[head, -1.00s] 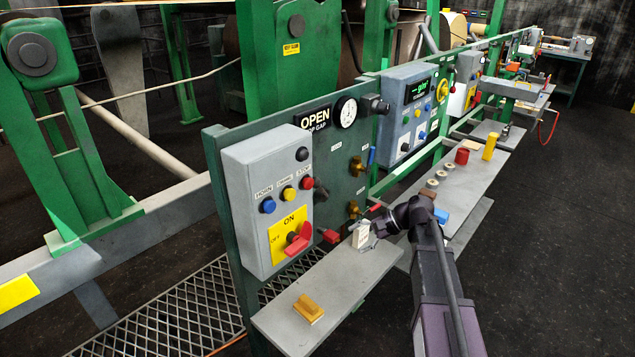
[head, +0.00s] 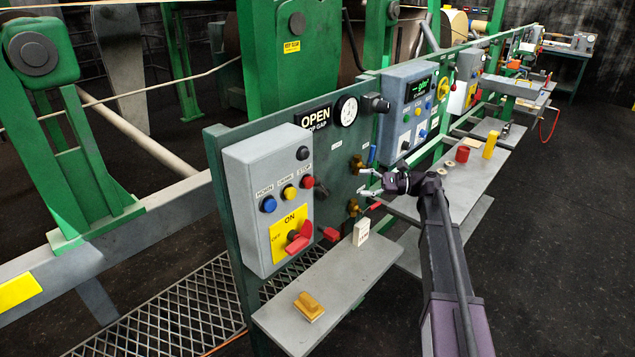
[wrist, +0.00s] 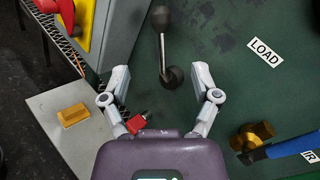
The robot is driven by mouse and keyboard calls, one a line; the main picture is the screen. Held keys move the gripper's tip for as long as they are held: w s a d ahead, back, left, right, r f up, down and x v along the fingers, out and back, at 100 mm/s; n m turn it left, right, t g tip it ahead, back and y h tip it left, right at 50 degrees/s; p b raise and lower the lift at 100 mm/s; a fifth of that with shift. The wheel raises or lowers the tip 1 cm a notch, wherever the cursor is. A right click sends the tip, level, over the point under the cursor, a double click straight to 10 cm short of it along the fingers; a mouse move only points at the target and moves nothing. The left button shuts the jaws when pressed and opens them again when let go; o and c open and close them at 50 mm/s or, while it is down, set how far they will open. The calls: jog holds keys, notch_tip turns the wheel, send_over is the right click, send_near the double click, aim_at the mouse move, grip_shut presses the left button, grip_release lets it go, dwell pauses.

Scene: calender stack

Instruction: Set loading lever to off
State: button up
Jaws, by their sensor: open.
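The loading lever (wrist: 161,45) is a grey rod with a black knob on the green panel, beside the LOAD label (wrist: 265,52). In the wrist view its knob points up, towards the image top, and its dark pivot lies between my fingertips. My gripper (wrist: 162,75) is open and empty, one finger to each side of the lever's lower end; contact is not visible. In the head view my gripper (head: 363,183) is beside the brass valves, its fingers pointing left to the panel. A dark knob (head: 320,191) right of the grey box looks like the lever's end.
The grey switch box (head: 265,190) stands close to the left. A red handle (wrist: 140,122) shows near my left finger, and a blue-handled brass valve (wrist: 255,135) lies at right. Below, the shelf (head: 330,280) holds a yellow block (head: 308,307) and a white block (head: 361,232).

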aim_at(316, 182)
jog(key=shift+a, duration=0.15)
jog(key=a, duration=1.3)
jog(key=shift+s+a, duration=0.15)
jog(key=shift+a, duration=0.1)
grip_shut()
